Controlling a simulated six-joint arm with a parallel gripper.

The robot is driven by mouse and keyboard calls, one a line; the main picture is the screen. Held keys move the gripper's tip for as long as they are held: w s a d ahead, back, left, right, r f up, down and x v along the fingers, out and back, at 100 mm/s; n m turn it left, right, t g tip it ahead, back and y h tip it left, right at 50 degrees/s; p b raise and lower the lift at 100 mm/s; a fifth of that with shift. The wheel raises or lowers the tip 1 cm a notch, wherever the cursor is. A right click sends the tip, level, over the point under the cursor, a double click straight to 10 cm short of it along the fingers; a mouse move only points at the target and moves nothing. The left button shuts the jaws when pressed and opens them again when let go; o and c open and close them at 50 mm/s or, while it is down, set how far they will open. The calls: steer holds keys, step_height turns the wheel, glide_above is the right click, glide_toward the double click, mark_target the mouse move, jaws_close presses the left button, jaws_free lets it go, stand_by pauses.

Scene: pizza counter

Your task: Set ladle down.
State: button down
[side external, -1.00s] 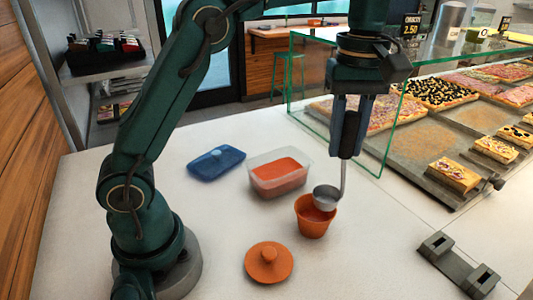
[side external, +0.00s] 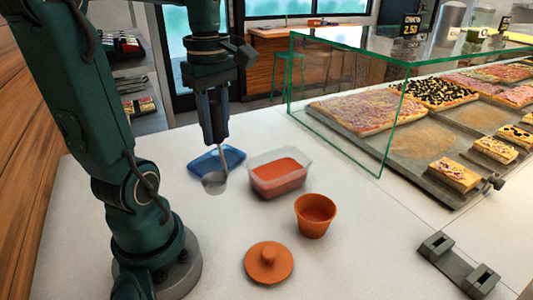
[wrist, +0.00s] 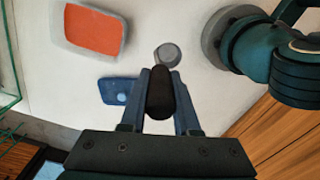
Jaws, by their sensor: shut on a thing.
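My gripper (side external: 214,140) is shut on the ladle's dark handle (wrist: 160,95), with the handle between the two fingers in the wrist view. The ladle's grey metal bowl (side external: 214,183) hangs below the fingers, in front of the blue lid (side external: 205,163) in the side view. Whether the bowl touches the counter I cannot tell. In the wrist view the bowl (wrist: 168,54) shows over bare white counter, between the clear tub and my base. The blue lid (wrist: 118,91) lies to the left of the fingers there.
The clear tub of red sauce (side external: 280,174) stands right of the ladle. An orange pot (side external: 315,214) and its round orange lid (side external: 268,263) are nearer the front. A glass case (side external: 345,105) stands at the right. Counter left of the orange lid is clear.

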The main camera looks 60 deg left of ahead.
steer(key=shift+f, duration=3.45)
steer(key=shift+f, duration=0.15)
steer(key=c, duration=0.6)
jaws_free()
steer(key=shift+c, duration=0.2)
